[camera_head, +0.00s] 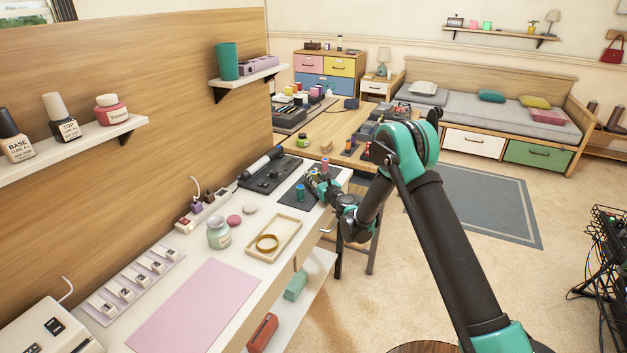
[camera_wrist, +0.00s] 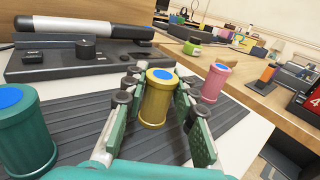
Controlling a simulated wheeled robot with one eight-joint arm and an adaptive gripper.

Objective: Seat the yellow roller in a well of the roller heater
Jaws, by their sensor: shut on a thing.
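The yellow roller (camera_wrist: 156,105), gold with a blue top, is upright between the fingers of my gripper (camera_wrist: 160,92) in the wrist view. My gripper is shut on it, over the black ribbed mat (camera_wrist: 82,135). I cannot tell whether its base touches the mat. In the head view my gripper (camera_head: 318,182) is over the right end of the white desk; the roller is too small there to make out clearly. A dark device (camera_wrist: 80,62) with a knob and a lying cylinder stands behind the mat. I cannot make out wells, or tell for certain which thing is the roller heater.
A teal roller (camera_wrist: 25,130) stands left of my gripper and a pink roller (camera_wrist: 214,82) stands close on its right. A tray with a gold ring (camera_head: 272,238) lies nearer on the white desk. A wooden table (camera_head: 335,128) with several items adjoins beyond.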

